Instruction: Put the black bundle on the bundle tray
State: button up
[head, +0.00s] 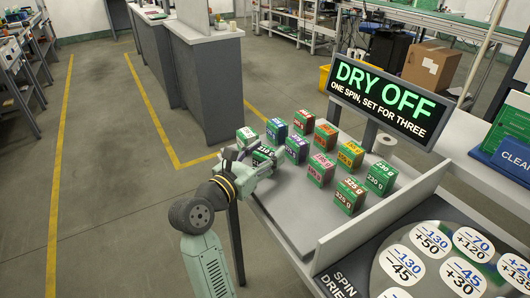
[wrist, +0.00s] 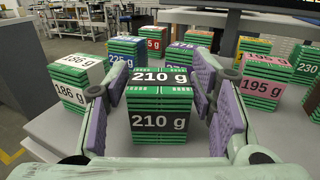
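The black bundle (wrist: 160,121) is a green block with a black band marked 210 g. In the wrist view it stands upright on a grey surface between the fingers of my gripper (wrist: 161,100). The fingers are open, with purple pads on either side and a visible gap to the bundle on both sides. In the head view my gripper (head: 258,164) is at the near left edge of the grey board (head: 290,212), and the black bundle (head: 264,153) is partly hidden by it. I cannot tell which surface is the bundle tray; no label names it.
Other banded bundles stand close by, including a white 186 g one (wrist: 75,84) at left and a pink 195 g one (wrist: 262,88) at right. A DRY OFF sign (head: 388,98) stands behind. A round numbered disc (head: 450,255) and a blue CLEAN tray (head: 500,165) are at right.

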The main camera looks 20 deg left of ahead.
jog(key=shift+o, duration=0.8)
jog(key=shift+r, duration=0.15)
